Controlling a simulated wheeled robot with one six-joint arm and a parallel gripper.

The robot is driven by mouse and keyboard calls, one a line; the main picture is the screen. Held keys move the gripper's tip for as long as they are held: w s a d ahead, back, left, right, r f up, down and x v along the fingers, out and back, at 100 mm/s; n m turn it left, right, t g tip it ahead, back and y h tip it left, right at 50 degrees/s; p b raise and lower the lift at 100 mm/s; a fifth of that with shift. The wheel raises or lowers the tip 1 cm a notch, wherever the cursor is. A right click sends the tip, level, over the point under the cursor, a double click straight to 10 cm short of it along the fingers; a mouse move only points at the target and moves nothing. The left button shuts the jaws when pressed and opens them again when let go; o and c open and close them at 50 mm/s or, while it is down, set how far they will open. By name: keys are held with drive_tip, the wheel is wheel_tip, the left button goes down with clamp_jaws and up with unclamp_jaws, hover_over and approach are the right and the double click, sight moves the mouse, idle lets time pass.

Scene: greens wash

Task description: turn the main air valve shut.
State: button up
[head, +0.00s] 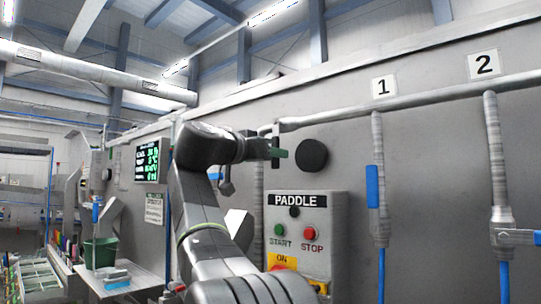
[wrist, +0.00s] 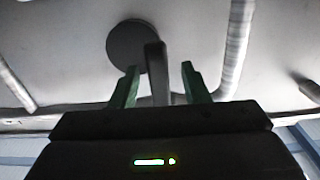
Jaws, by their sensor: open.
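A grey bar (wrist: 157,72), which looks like a valve lever, stands between the two green fingers of my gripper (wrist: 160,78) in the wrist view. The fingers are open on either side of it, with gaps visible. In the head view my gripper (head: 281,153) is at the wall, left of a dark round disc (head: 311,157) and above the paddle box. The disc shows behind the bar in the wrist view (wrist: 127,45). The valve body is hidden by my gripper and arm. No label names the main air valve.
The air pipe (head: 420,103) runs along the wall, with drops under signs 1 (head: 382,86) and 2 (head: 485,64). Drop 1's blue handle (head: 374,186) lies along its pipe; drop 2's (head: 520,236) points sideways. The PADDLE box (head: 297,225) is below my gripper. A green bin (head: 100,252) stands left.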

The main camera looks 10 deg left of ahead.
drive_tip(key=b+v, duration=0.1)
drive_tip(key=v, duration=1.2)
drive_tip(key=shift+s+a, duration=0.25)
drive_tip(key=shift+s, duration=0.1)
drive_tip(key=p+x, duration=0.1)
drive_tip(key=x, duration=1.3)
drive_tip(key=shift+s+a, duration=0.1)
drive_tip(key=shift+s, duration=0.05)
drive_tip(key=b+v, duration=0.1)
drive_tip(key=v, duration=1.3)
drive_tip(key=w+d+n+p, duration=0.1)
drive_tip(key=w+d, duration=0.8)
drive_tip(key=w, duration=0.2)
drive_tip(key=shift+p, duration=0.3)
